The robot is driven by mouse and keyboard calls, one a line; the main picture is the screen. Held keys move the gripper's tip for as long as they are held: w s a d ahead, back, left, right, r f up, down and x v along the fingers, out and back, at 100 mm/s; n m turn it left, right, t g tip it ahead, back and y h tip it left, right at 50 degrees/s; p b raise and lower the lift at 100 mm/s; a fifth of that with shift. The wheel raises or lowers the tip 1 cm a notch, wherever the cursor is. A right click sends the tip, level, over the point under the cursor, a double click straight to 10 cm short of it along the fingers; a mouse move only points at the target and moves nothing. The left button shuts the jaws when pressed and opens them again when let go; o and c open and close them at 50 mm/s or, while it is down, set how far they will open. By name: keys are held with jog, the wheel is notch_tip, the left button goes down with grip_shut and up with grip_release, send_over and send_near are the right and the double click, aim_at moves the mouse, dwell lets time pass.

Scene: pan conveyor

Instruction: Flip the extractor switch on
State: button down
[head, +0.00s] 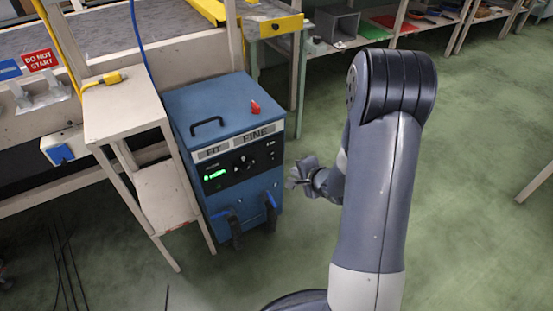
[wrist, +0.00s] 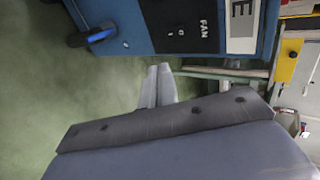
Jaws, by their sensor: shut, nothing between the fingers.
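The extractor (head: 225,120) is a blue box on the floor with FIT and FINE labels, a black control panel (head: 245,170) and a green lit display (head: 214,175). In the wrist view its panel (wrist: 178,14) appears sideways at the top, marked FAN with small markings beside it. The switch is too small for me to tell its position. My gripper (head: 296,178) is just right of the extractor's front, apart from it. In the wrist view its fingers (wrist: 160,72) are together and empty, below the panel in the picture.
A narrow cream stand (head: 120,110) with a yellow handset (head: 103,80) is close on the extractor's left. A red object (head: 255,107) and black handle (head: 207,124) are on its top. Green floor (head: 290,245) in front and right is clear.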

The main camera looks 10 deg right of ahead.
jog(key=shift+w, duration=0.1)
jog(key=b, duration=0.5)
send_near(272, 158)
jog(key=w+a+f, duration=0.1)
jog(key=w+f, duration=0.3)
jog(key=f, duration=0.1)
jog(key=shift+w+a+r, duration=0.2)
jog(key=shift+w+r, duration=0.05)
jog(key=shift+w, duration=0.25)
jog(key=shift+w+f+b, duration=0.1)
jog(key=shift+f+b, duration=0.2)
jog(key=shift+b, duration=0.15)
jog(key=shift+r, duration=0.25)
jog(key=shift+r+p, duration=0.2)
jog(key=shift+p, duration=0.3)
